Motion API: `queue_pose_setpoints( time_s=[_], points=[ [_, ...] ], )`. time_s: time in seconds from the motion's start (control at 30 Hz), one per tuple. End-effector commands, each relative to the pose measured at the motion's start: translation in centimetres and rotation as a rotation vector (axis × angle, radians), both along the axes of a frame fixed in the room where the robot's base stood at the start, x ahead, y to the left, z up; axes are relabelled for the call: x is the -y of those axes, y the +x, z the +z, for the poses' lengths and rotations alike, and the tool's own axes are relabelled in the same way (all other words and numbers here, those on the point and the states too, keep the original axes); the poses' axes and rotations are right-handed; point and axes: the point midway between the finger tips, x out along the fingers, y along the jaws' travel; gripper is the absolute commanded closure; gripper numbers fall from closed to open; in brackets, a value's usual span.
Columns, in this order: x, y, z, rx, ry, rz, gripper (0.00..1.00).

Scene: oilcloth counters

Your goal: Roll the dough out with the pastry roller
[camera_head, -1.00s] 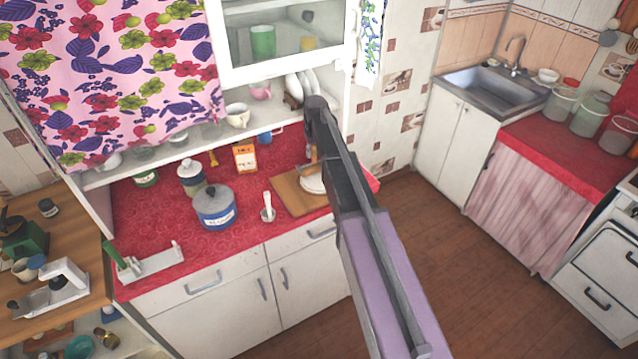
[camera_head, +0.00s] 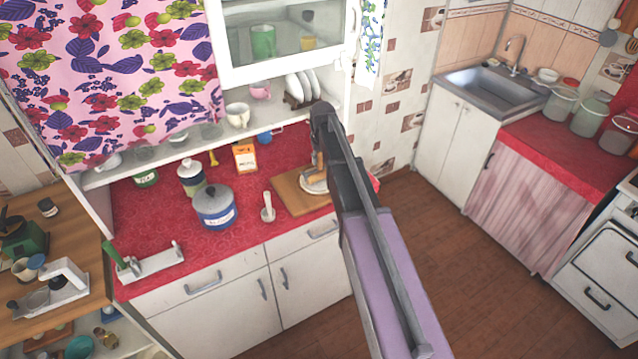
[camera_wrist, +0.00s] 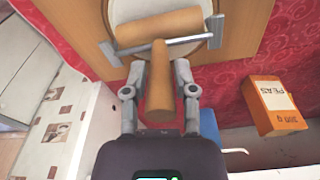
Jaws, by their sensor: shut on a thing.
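The pastry roller (camera_wrist: 160,30) has a wooden cylinder in a metal frame and a wooden handle. My gripper (camera_wrist: 158,72) is shut on the handle in the wrist view. The cylinder lies over the pale round dough (camera_wrist: 125,10), which sits on a wooden board (camera_wrist: 252,22); I cannot tell whether they touch. In the head view the roller (camera_head: 317,174) and dough (camera_head: 312,187) show on the board (camera_head: 290,196), partly hidden behind my arm.
An orange box (camera_head: 245,158) stands behind the board, with a blue mug (camera_head: 264,138) beside it. A shelf with plates (camera_head: 304,87) overhangs the back.

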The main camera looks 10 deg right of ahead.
Motion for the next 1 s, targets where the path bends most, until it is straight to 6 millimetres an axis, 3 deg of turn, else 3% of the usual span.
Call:
queue_pose_setpoints(
  time_s=[0.4, 0.8, 1.0],
  points=[
    [1.1, -3.3, -0.3, 0.0, 0.0, -0.001, 1.0],
    [1.1, -3.4, -0.3, -0.001, 0.0, 0.0, 1.0],
    [0.9, -2.4, -0.2, -0.001, 0.0, 0.0, 1.0]
  ],
)
